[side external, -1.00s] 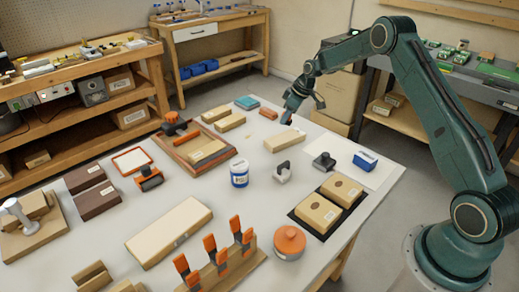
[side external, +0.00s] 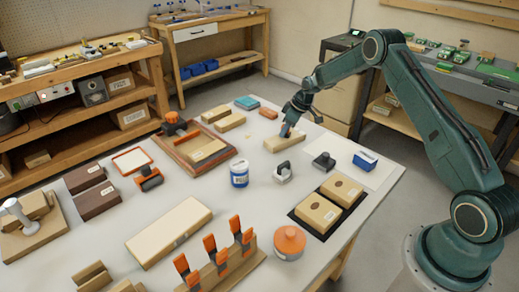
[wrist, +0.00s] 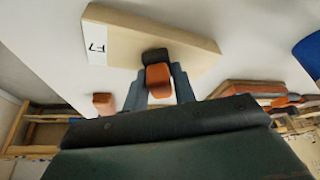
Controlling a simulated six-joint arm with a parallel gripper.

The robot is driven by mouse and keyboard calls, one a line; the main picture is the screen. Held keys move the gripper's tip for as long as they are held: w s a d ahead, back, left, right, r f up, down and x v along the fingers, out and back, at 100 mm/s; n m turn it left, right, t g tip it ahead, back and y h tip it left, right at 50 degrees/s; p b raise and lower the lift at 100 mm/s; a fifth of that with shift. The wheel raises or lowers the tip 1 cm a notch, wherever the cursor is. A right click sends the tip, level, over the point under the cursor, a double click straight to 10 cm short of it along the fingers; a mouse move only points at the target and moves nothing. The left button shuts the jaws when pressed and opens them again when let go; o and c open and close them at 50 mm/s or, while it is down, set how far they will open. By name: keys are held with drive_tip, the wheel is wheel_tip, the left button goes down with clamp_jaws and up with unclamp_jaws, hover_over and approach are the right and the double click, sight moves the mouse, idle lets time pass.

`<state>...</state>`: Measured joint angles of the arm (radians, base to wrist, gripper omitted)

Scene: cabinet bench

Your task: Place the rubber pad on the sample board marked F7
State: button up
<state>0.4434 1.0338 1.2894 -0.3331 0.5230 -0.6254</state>
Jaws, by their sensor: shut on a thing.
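The sample board marked F7 (wrist: 200,46) is a pale wooden block with a white label at its left end in the wrist view. In the side view the board (side external: 272,145) lies on the table below my gripper (side external: 287,130). In the wrist view my gripper (wrist: 158,88) is shut on a small orange block with a dark end, which I take to be the rubber pad (wrist: 158,76). The pad is over the board's near edge in that view. I cannot tell whether it touches the board. In the side view the pad is too small to make out.
A small orange-red block (side external: 268,113) lies behind the board. A grey-handled stamp-like tool (side external: 283,174), a dark one (side external: 324,161) and a blue-labelled jar (side external: 239,174) stand in front. A wooden tray (side external: 181,150) is to the left. Bare table lies between them.

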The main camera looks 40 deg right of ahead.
drive_tip(key=shift+f, duration=0.15)
drive_tip(key=o, duration=1)
drive_tip(key=v, duration=1.2)
drive_tip(key=shift+s, duration=0.1)
drive_tip(key=shift+r, duration=0.25)
